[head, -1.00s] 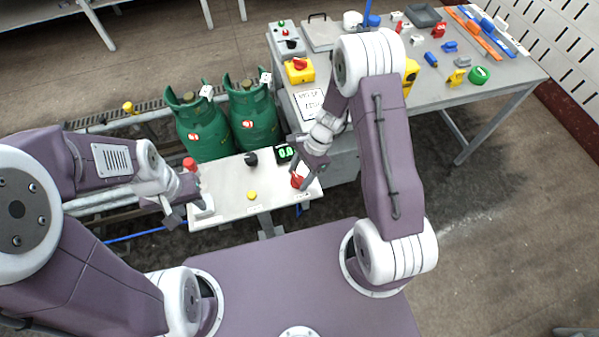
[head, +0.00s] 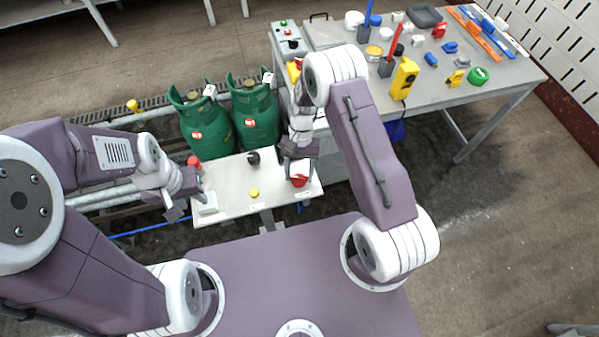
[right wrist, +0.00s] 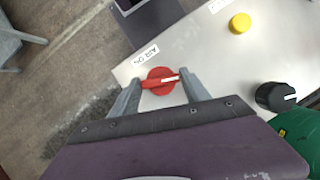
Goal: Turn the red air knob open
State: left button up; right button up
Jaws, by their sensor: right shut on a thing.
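The red air knob (head: 299,181) sits at the right end of the pale control panel (head: 232,178). My right gripper (head: 297,166) is above the knob, shut on it. In the right wrist view the round red knob (right wrist: 161,80) lies between the two grey fingers (right wrist: 158,93). Its raised red bar with a white mark runs nearly across from finger to finger. A label beside it (right wrist: 146,53) appears upside down and seems to read "AIR ON". My left gripper (head: 186,204) looks open and empty at the panel's left end.
A black knob (head: 253,158) and a yellow button (head: 254,193) are on the panel, with a red button (head: 193,161) at its left edge. Two green gas cylinders (head: 257,120) stand behind it. A workbench (head: 440,92) with tools is at the back right.

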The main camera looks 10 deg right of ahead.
jog(key=shift+a+n+h, duration=0.1)
jog(key=shift+n+h, duration=0.7)
jog(key=shift+n, duration=1.4)
jog(key=o, duration=1.4)
jog(key=b+v, duration=0.1)
jog(key=v, duration=0.8)
jog(key=shift+a+r, duration=0.1)
